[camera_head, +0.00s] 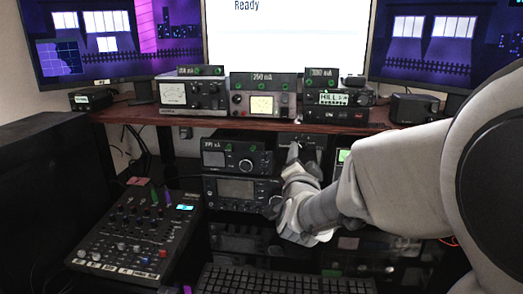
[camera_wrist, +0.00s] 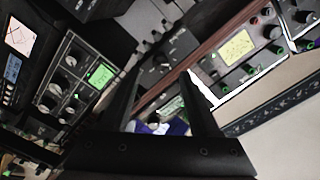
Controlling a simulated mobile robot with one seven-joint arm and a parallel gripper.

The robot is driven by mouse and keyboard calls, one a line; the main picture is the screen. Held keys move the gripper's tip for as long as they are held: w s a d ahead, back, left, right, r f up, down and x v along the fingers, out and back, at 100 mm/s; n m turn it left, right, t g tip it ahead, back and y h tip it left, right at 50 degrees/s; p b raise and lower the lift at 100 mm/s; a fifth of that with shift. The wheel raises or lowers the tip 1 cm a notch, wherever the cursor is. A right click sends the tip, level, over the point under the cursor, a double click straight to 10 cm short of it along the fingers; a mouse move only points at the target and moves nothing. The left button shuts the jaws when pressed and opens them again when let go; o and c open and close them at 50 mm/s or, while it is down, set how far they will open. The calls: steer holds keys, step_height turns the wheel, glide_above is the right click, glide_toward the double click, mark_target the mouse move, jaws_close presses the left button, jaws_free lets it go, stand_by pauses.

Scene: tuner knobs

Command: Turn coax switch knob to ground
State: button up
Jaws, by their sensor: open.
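The coax switch appears to be the small dark box (camera_head: 312,142) under the wooden shelf, partly hidden behind my gripper in the head view. In the wrist view a dark box (camera_wrist: 178,48) with a small knob (camera_wrist: 162,60) sits just beyond the fingertips, beside the shelf edge. I cannot read its labels or tell which position the knob points to. My gripper (camera_wrist: 165,80) is open, with its two fingers apart and nothing clearly held between them. In the head view my gripper (camera_head: 294,158) is in front of the box, below the shelf.
Meters and radios stand on the wooden shelf (camera_head: 225,117) above. Stacked radios (camera_head: 240,164) are left of my gripper. A unit with a green screen (camera_wrist: 102,76) is close by in the wrist view. A mixer (camera_head: 135,235) and a keyboard (camera_head: 280,281) lie below.

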mark_target(302, 148)
steer(key=shift+w+d, duration=0.25)
steer(key=shift+w, duration=1.05)
steer(key=shift+w+d, duration=0.25)
steer(key=shift+w, duration=1)
jaws_close()
